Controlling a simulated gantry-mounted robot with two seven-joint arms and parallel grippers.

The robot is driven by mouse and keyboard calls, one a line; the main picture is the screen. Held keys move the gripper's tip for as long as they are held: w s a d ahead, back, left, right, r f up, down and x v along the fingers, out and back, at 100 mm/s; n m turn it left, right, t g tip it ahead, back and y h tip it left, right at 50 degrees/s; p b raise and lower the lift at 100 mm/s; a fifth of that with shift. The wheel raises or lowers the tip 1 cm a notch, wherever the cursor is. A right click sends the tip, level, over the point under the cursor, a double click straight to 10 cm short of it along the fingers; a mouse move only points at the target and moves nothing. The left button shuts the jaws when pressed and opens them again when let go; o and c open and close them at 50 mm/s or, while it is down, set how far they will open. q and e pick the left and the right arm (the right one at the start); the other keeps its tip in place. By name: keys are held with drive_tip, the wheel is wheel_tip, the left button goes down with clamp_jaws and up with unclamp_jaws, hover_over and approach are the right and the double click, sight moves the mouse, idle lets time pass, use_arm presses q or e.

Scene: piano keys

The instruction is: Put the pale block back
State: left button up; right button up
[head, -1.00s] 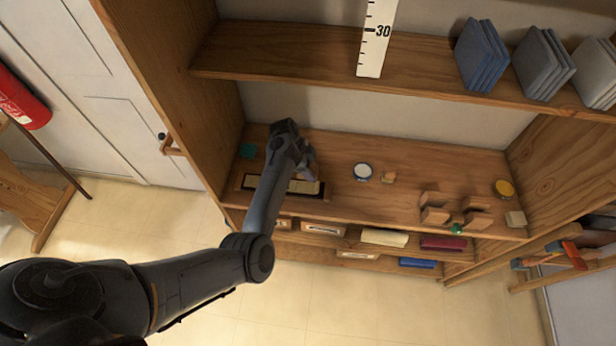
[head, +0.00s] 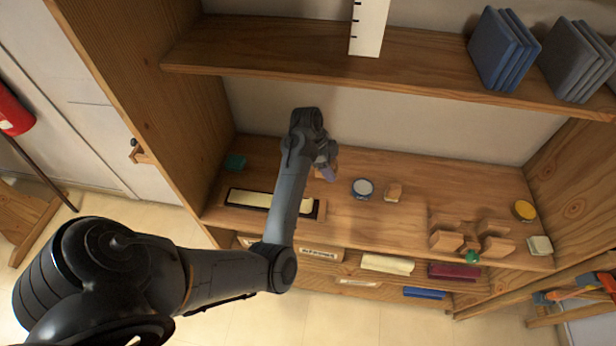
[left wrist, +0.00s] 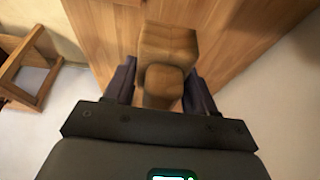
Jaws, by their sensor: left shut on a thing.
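My left gripper (head: 326,172) reaches over the lower shelf of the wooden unit, to the right of the long tray and left of a round jar. In the left wrist view the left gripper (left wrist: 160,90) has its dark fingers shut on a brownish wooden block (left wrist: 163,82). A larger, similar wooden piece (left wrist: 168,42) shows just beyond it; I cannot tell whether the two are one part. The held block is hidden in the head view. The long dark-edged tray (head: 316,211) holds a pale strip (head: 250,199), partly covered by my arm. My right gripper is out of view.
The round jar (head: 363,188) stands beside a small wooden block (head: 393,191). Wooden blocks (head: 446,241) with a green ball (head: 473,257), a yellow disc (head: 524,210) and a pale cube (head: 540,245) stand to the right. An upper shelf (head: 260,54) overhangs the back.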

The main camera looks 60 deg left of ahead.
use_arm(q)
drive_tip(key=s+a+f, duration=0.1)
drive_tip(key=a+f, duration=0.1)
drive_tip(key=a, duration=0.1)
drive_tip(key=s+a+f, duration=0.1)
drive_tip(key=a+f, duration=0.1)
drive_tip(key=a, duration=0.2)
drive_tip(key=s+a+f, duration=0.1)
drive_tip(key=a+f, duration=0.2)
drive_tip(key=shift+s+a, duration=0.15)
drive_tip(key=shift+a, duration=0.2)
drive_tip(key=shift+f, duration=2)
drive_tip(key=shift+f+b, duration=0.1)
drive_tip(key=shift+b, duration=0.2)
drive_tip(key=o, duration=0.9)
drive_tip(key=shift+o, duration=0.2)
